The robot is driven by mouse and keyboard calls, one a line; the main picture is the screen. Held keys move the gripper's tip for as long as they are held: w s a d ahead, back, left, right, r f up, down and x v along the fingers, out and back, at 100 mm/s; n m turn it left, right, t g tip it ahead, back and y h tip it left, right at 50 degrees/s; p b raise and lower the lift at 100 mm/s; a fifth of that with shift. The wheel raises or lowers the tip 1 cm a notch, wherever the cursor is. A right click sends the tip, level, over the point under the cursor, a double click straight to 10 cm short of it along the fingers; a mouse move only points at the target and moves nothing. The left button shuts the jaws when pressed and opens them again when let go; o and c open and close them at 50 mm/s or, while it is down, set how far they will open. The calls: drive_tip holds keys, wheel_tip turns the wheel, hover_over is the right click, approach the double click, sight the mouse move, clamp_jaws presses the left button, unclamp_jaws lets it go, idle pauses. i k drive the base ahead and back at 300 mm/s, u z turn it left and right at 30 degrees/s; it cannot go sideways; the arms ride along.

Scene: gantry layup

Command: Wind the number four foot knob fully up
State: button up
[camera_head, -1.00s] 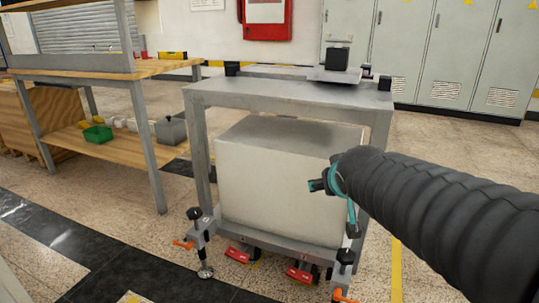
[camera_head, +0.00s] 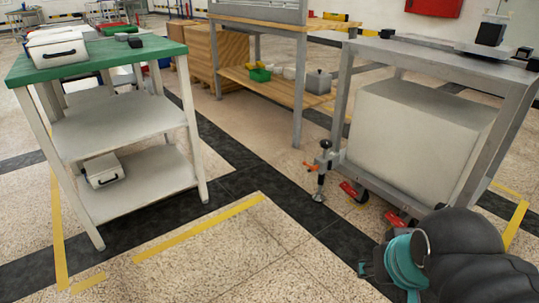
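The grey metal stand (camera_head: 440,68) with a pale block inside is at the right. One levelling foot (camera_head: 320,183) shows at its near left corner, with a black knob (camera_head: 325,145) on top and an orange lever (camera_head: 310,166) beside it. Its round pad looks to be at the floor. I cannot read a number on it. My gripper (camera_head: 372,268), with teal parts, is at the lower right, in front of the stand and apart from this foot. Its fingers are mostly hidden, so its opening is unclear. The stand's near right corner is hidden behind my arm or out of frame.
Red pedals (camera_head: 350,191) and casters sit low on the stand. A green-topped cart (camera_head: 98,58) with white shelves stands at the left. A wooden workbench (camera_head: 285,85) is behind. The floor (camera_head: 230,235) between cart and stand is clear, with black and yellow stripes.

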sight(326, 144)
drive_tip(key=u, duration=0.55)
drive_tip(key=k, duration=0.75)
drive_tip(key=u, duration=0.7)
drive_tip(key=i, duration=1.15)
drive_tip(key=z, duration=1.2)
drive_tip(key=i, duration=0.85)
drive_tip(key=z, duration=1)
